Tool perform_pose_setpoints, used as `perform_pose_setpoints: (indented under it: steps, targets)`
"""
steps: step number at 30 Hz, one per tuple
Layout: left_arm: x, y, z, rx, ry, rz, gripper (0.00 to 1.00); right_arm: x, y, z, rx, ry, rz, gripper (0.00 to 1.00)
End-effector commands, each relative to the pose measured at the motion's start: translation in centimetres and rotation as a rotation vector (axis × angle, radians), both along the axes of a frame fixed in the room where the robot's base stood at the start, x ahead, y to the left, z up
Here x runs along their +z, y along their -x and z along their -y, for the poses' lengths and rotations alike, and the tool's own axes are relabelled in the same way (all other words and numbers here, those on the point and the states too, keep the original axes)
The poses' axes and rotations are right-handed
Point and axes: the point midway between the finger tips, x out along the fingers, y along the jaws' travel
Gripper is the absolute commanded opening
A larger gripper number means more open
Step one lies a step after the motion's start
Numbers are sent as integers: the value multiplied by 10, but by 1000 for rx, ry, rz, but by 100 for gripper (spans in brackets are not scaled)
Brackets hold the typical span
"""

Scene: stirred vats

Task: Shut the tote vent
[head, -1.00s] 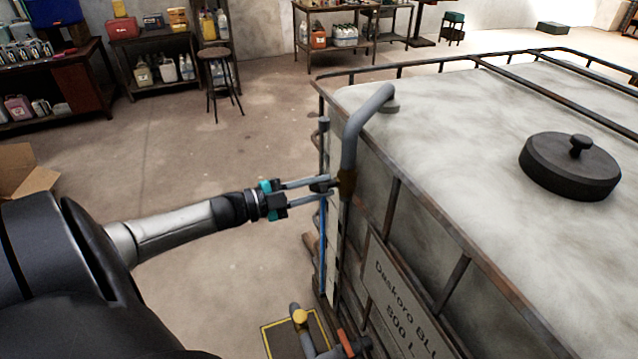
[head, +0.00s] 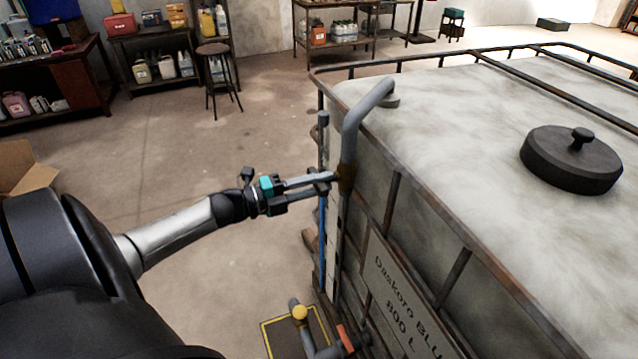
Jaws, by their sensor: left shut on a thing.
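The tote (head: 470,130) is a large pale, stained tank in a rusty frame, filling the right side. A grey vent pipe (head: 352,130) rises along its near left corner and bends over onto its top. A brownish valve body (head: 346,178) sits on this pipe. My left gripper (head: 328,183) reaches in from the left, its fingers just left of the valve body. It is shut on the vent handle, which is mostly hidden between the fingertips, so its exact angle is hard to tell. My right gripper is out of view.
A round black lid (head: 570,160) with a knob is on the tote's top. A blue level tube (head: 323,240) runs down beside the pipe. Open floor lies left of the tote.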

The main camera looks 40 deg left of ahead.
Motion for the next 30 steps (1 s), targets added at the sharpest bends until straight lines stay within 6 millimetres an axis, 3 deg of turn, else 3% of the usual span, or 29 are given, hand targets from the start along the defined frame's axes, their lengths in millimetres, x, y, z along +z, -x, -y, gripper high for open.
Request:
perform_pose_setpoints:
  steps: [14,15,21,30]
  targets:
    - [-1,0,0,-1,-15,4,0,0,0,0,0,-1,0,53]
    - [-1,0,0,-1,-15,4,31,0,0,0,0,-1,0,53]
    - [-1,0,0,0,-12,4,53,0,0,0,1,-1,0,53]
    - [0,1,0,0,-11,5,56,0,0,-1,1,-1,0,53]
